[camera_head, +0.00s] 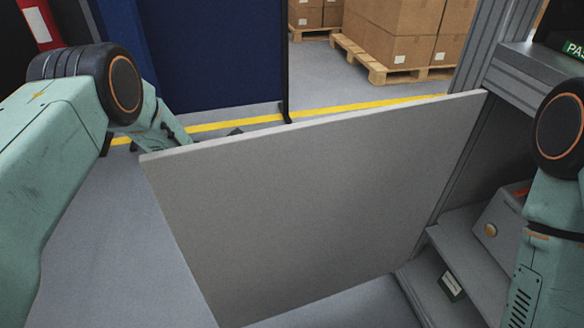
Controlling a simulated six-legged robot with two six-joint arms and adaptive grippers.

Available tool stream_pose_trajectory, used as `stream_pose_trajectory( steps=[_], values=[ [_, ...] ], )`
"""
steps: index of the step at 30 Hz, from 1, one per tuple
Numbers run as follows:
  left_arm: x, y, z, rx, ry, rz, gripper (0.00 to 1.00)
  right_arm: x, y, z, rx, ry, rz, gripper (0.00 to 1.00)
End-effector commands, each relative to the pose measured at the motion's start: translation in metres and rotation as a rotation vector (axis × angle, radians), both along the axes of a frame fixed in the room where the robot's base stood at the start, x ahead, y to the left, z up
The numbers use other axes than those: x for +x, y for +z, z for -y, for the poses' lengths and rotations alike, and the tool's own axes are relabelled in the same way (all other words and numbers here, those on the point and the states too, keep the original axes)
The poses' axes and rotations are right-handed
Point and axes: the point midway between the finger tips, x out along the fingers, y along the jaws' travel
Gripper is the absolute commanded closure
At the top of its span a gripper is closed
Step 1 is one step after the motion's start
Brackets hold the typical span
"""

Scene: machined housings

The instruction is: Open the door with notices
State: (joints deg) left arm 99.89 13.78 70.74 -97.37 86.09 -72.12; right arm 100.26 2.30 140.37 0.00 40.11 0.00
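A plain light-grey door panel (310,205) stands swung out across the middle of the view. Its right edge meets the grey cabinet frame (465,130), and the cabinet's inside shows to the right. No notices show on the face towards me; the other face is hidden. My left arm comes in from the left and reaches behind the door's top left corner. My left gripper (172,132) is partly hidden behind the door there, and its fingers cannot be made out clearly. My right arm comes down the right edge, and its gripper is out of view.
Behind the door stand a dark blue partition (210,55) and cartons (400,30) on a pallet (372,65). Grey floor is clear at lower left.

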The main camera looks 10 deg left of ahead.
Motion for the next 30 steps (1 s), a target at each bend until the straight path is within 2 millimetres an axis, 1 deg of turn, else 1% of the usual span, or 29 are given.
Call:
stream_pose_trajectory(
  steps=[1,6,20,21,28,30],
  values=[
    [0.0013,0.0032,-0.0023,-0.004,0.006,0.006,1.0,0.0001,0.0003,0.0,0.0,0.0,0.0,0.6],
    [-0.0014,0.0029,-0.0064,-0.005,0.008,0.004,1.0,0.0001,0.0004,0.0,0.0,0.0,0.0,0.6],
    [-0.0027,0.002,-0.0079,-0.004,0.006,0.002,1.0,0.0,0.0004,0.0,0.0,0.0,0.0,0.6],
    [-0.0025,0.0019,-0.008,-0.004,0.006,0.002,0.83,0.0,0.0003,0.0,0.0,0.0,0.0,0.6],
    [-0.0017,0.0005,-0.0075,-0.002,0.004,0.001,0.63,0.0,0.0003,0.0,0.0,0.0,0.0,0.6],
    [-0.0014,0.0003,-0.0075,-0.001,0.004,-0.001,0.63,0.0,0.0002,0.0,0.0,0.0,0.0,0.6]
  ],
)
